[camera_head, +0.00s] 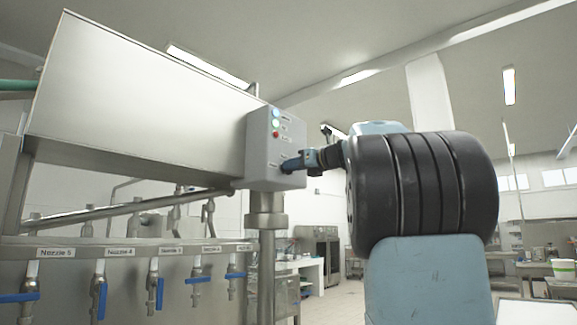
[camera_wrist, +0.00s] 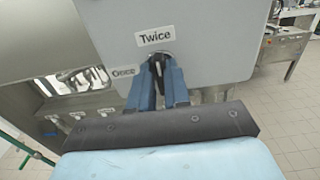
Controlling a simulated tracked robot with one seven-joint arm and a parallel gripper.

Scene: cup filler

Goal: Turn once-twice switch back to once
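The grey control box (camera_head: 272,150) hangs at the end of the large steel housing in the head view. In the wrist view its face carries a "Twice" label (camera_wrist: 154,37) and a "Once" label (camera_wrist: 123,71) lower to the left. The dark once-twice switch (camera_wrist: 159,68) sits just below "Twice", mostly hidden between my blue fingers. My gripper (camera_wrist: 161,76) has its fingers close on either side of the switch and appears shut on it. In the head view my gripper (camera_head: 291,163) reaches the lower part of the box face. The switch's exact angle is hard to tell.
Coloured lights or buttons (camera_head: 276,124) sit higher on the box face. A post (camera_head: 266,225) stands under the box. A row of nozzles with blue-handled valves (camera_head: 100,290) runs along the lower left. Open floor shows at the right in the wrist view.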

